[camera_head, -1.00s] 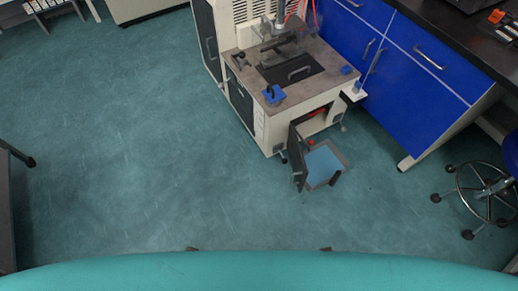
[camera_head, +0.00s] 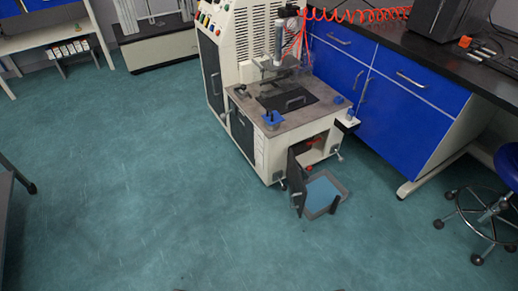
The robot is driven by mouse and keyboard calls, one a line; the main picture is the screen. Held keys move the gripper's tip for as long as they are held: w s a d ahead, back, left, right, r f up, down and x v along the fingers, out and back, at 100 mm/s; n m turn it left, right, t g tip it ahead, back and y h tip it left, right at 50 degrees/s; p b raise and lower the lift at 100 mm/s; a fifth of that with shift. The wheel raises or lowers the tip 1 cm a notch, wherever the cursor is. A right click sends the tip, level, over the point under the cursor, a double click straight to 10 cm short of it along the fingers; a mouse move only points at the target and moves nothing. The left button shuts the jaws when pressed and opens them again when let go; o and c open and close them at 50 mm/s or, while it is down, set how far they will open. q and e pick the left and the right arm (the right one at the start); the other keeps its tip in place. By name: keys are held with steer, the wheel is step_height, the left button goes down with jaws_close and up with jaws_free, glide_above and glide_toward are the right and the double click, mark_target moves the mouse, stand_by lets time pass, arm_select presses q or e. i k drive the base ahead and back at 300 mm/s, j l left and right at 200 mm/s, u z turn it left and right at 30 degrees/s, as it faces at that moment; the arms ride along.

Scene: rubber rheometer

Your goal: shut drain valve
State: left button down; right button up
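The rheometer (camera_head: 262,85), a cream and grey machine, stands right of centre. Its low front compartment is open, with the dark door (camera_head: 297,178) swung out. Inside are small red parts: one (camera_head: 311,142) high in the opening and one (camera_head: 308,167) lower down. Either may belong to the drain valve; they are too small to tell its handle position. Neither gripper can be made out in the head view.
Blue cabinets (camera_head: 385,95) with a black worktop stand right of the machine. A blue stool (camera_head: 490,215) is at the far right. A dark-legged table edge (camera_head: 15,175) is at the left. The teal floor (camera_head: 150,190) in front and left is clear.

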mark_target(319, 139)
steer(key=i+l+u, duration=0.1)
steer(key=i+l, duration=0.9)
steer(key=i+l+u, duration=0.15)
steer(key=i+l, duration=0.3)
steer(key=l, duration=0.2)
